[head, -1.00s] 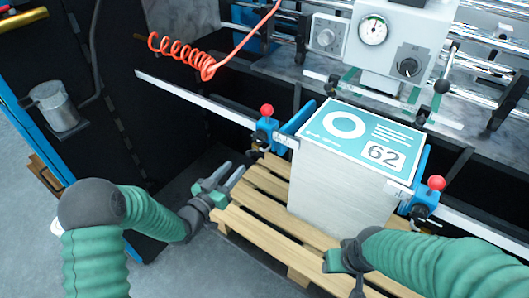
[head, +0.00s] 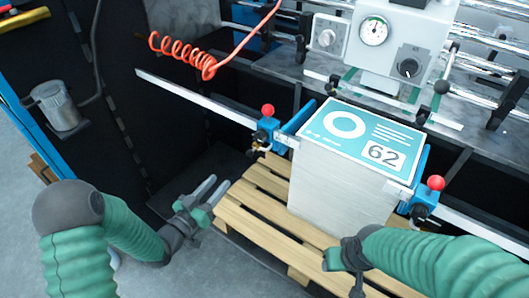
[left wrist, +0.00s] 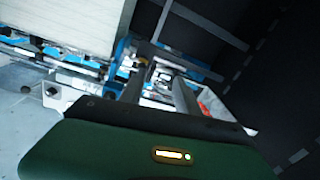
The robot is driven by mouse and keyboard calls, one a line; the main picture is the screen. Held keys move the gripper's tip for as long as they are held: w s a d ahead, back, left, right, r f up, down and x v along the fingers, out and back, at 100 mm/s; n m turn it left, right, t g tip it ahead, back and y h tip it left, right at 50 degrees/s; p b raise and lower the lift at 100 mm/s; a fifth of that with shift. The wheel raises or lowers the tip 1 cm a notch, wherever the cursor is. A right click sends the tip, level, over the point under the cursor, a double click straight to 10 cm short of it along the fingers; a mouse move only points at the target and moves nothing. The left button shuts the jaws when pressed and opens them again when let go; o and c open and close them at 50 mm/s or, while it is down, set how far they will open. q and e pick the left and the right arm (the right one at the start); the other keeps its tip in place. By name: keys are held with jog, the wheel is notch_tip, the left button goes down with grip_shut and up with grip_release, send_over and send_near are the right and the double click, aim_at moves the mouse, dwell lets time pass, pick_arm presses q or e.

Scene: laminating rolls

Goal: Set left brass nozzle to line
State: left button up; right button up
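The left blue clamp (head: 267,132) with a red ball knob stands at the left front corner of the paper stack. A small brass-coloured part (head: 259,137), apparently the left nozzle, shows beside it; its exact setting is too small to read. My left gripper (head: 220,186) is open and empty, to the lower left of the clamp and apart from it. Its two fingers (left wrist: 160,92) show spread in the left wrist view. My right gripper (head: 343,277) is low at the front of the stack; its fingers are partly hidden by its own hand.
A tall paper stack (head: 330,195) with a teal top sheet stands on a wooden pallet (head: 262,215). A right clamp with a red knob (head: 436,183) is at its right. A metal rail (head: 195,98), coiled orange hose (head: 180,45) and gauge housing (head: 393,45) lie behind.

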dwell(0.4)
pick_arm(q)
jog(key=b+v, duration=0.2)
jog(key=v, duration=1.4)
jog(key=shift+s+a+f, duration=0.15)
jog(key=shift+s+a, duration=0.1)
jog(key=shift+s, duration=0.05)
jog(key=shift+o, duration=0.4)
